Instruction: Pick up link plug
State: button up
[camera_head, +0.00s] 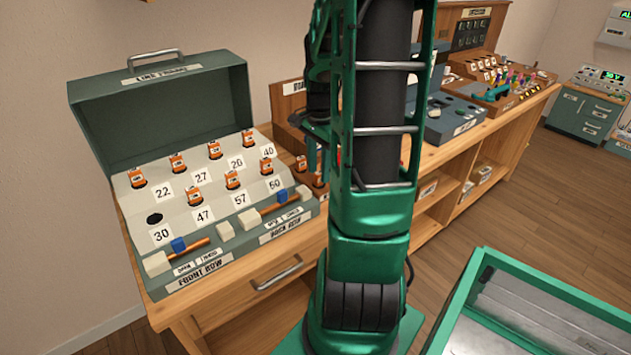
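Several small orange plugs with white labels sit in the sloped panel of an open grey-green case (160,95) at the left. One such plug (138,179) is by number 22 and another plug (195,196) is by number 47. The hole (154,218) above number 30 is empty. More orange plugs (300,164) stand in a wooden stand right of the case. I cannot tell which plug is the link plug. My gripper (320,160) is low beside this stand, mostly hidden behind my green arm. Its finger opening and anything between the fingers cannot be made out.
The case stands on a wooden bench with a drawer handle (277,272). Blue-knobbed sliders (179,245) line its front. A grey box (452,118) and a board with colored pegs (500,85) stand farther right. A green-rimmed tray (480,262) is at the lower right. Open floor lies between.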

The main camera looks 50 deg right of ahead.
jog(key=shift+f, duration=1.1)
grip_shut()
jog(key=shift+r, duration=0.1)
jog(key=shift+r, duration=0.55)
notch_tip(320, 180, up, 3)
jog(key=shift+w+f, duration=0.1)
jog(key=shift+f, duration=0.05)
jog(key=s+a+r, duration=0.2)
jog(key=a+r, duration=0.5)
jog(key=a, duration=0.4)
jog(key=shift+a, duration=0.25)
